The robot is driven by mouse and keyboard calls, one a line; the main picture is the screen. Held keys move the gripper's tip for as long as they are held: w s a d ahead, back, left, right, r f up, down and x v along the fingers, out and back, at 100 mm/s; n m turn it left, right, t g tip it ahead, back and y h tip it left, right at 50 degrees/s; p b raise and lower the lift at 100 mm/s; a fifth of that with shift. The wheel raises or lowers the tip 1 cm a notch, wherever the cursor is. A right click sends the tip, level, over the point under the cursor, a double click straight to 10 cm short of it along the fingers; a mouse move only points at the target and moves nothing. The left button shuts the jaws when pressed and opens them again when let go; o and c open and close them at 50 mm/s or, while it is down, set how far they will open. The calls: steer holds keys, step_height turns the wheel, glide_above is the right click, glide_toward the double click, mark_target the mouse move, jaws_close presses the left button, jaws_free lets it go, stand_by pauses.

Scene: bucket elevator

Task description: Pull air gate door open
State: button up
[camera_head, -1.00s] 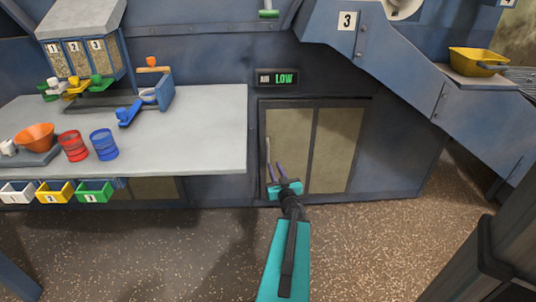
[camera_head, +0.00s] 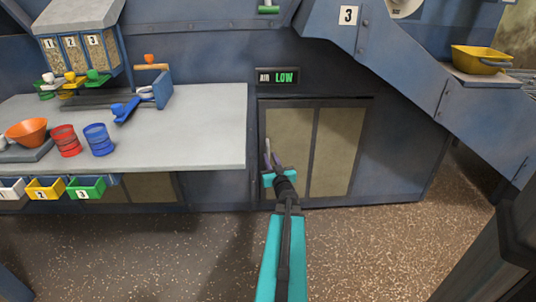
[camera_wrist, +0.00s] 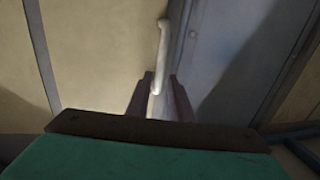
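The air gate door (camera_head: 290,140) is a low dark-framed panel with two tan panes, below a sign reading AIR LOW (camera_head: 278,77). It looks shut in the head view. Its pale upright bar handle (camera_head: 268,146) is at the left edge; in the wrist view the handle (camera_wrist: 163,50) runs down toward the fingers. My gripper (camera_head: 273,160) is at the handle's lower part. In the wrist view my gripper (camera_wrist: 160,95) has its two dark fingers apart, one on each side of the handle's lower end. Contact with the handle cannot be told.
A grey worktop (camera_head: 190,130) juts out left of the door, with an orange bowl (camera_head: 26,131), red cup (camera_head: 67,140) and blue cup (camera_head: 99,139). A blue sloping chute (camera_head: 420,85) is at upper right. The speckled floor (camera_head: 390,240) before the door is clear.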

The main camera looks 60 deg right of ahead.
mark_target(268, 153)
steer(key=shift+b+x, duration=0.65)
steer(key=shift+x, duration=1.9)
